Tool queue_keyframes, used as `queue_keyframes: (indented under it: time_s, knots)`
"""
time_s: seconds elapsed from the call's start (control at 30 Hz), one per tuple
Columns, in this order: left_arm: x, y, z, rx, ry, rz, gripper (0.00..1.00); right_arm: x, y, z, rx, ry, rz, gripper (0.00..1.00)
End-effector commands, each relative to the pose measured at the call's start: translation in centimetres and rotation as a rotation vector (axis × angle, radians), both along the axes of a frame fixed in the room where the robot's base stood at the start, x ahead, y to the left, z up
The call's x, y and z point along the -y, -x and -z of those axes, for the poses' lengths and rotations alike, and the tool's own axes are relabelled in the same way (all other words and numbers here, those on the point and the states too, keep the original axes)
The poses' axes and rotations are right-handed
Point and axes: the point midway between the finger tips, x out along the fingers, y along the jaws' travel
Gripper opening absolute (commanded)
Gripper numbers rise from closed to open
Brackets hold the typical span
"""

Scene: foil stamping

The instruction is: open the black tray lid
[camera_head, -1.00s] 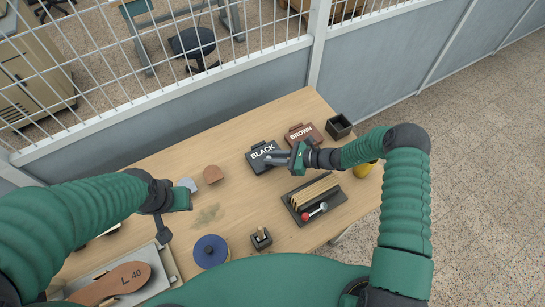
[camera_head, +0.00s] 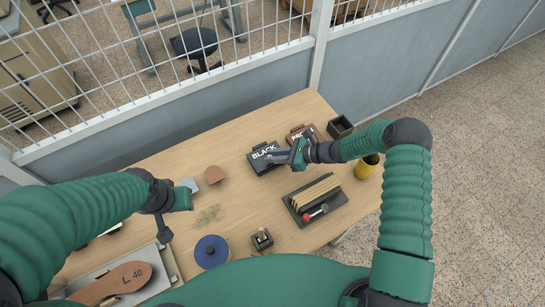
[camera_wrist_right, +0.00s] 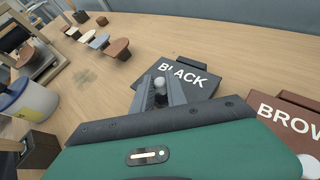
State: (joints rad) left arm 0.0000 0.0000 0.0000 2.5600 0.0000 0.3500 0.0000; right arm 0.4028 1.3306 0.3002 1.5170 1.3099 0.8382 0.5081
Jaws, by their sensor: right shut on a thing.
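The black tray (camera_head: 256,163) with its lid marked "BLACK" lies on the table towards the back. It also shows in the right wrist view (camera_wrist_right: 196,92), where the lid appears down. My right gripper (camera_head: 273,157) is at the lid's near right side. In the right wrist view its fingers (camera_wrist_right: 160,92) are closed around a small pale round knob (camera_wrist_right: 160,84) at the lid's front edge. The fingers hide part of the lid. My left gripper (camera_head: 164,230) hangs over the left of the table, away from the tray; its finger opening is unclear.
The brown tray (camera_head: 300,132) lies close beside the black one, partly behind my right gripper. A dark open box (camera_head: 340,126) and a yellow cup (camera_head: 366,168) stand on the right. A dark rack (camera_head: 296,204) with wooden strips stands nearer. A blue-topped round pot (camera_head: 211,251) stands front left.

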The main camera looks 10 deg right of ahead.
Motion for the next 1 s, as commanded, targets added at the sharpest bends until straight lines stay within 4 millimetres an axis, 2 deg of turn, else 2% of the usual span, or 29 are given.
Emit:
queue_keyframes:
  time_s: [0.07,0.6,1.0]
  knots:
    - [0.0,0.0,-0.2,0.000,0.000,0.000,0.36,0.4,-0.4,-0.5,-0.042,0.033,0.004,0.00]
    - [0.0,0.0,0.2,0.000,0.000,0.000,0.36,-0.5,-2.8,-3.2,-0.372,0.167,0.007,0.00]
    - [0.0,0.0,0.5,0.000,0.000,0.000,0.36,-0.7,-3.4,-3.8,-0.450,0.194,0.011,0.00]
